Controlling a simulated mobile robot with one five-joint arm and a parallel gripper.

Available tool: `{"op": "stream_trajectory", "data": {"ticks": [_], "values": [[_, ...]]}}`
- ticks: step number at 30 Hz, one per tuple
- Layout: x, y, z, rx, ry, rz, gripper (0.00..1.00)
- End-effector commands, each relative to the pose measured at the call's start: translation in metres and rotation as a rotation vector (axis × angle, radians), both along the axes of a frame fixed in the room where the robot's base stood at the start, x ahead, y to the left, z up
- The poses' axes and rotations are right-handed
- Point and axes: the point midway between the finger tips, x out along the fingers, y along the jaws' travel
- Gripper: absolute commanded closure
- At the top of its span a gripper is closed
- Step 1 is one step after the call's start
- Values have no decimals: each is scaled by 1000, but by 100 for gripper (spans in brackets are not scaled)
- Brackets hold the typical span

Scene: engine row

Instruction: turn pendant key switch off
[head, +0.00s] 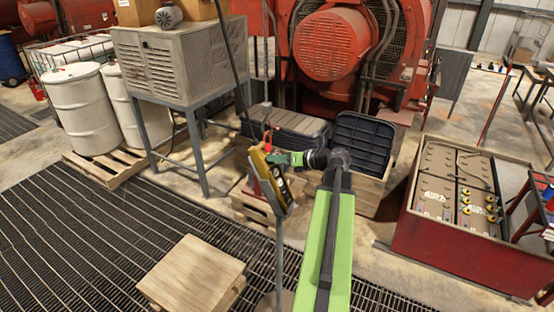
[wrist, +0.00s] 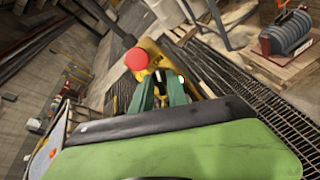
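The yellow pendant (head: 259,163) hangs on a black cable at a grey post in the middle of the head view. In the wrist view its yellow body (wrist: 151,50) carries a round red button (wrist: 137,59). My gripper (head: 288,158) is at the pendant's right side, close to its face. In the wrist view the two green fingers of my gripper (wrist: 163,82) point at the pendant just below and right of the red button, with a gap between them. A small dark part shows between the fingertips; I cannot make out the key switch or its position.
A wooden crate (head: 193,274) stands on the floor grating at the front. A grey louvred cabinet on legs (head: 187,62) and white drums (head: 84,112) are left. Dark cases (head: 285,128) lie behind the pendant. A red battery box (head: 455,258) is right.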

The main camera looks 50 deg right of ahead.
Motion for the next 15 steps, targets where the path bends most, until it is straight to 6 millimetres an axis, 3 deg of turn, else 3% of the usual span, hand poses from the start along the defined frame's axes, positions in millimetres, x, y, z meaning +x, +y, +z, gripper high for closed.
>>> {"op": "stream_trajectory", "data": {"ticks": [4,15], "values": [[0,0,0,0,0,0,100],[0,0,0,-4,0,3,100]]}}
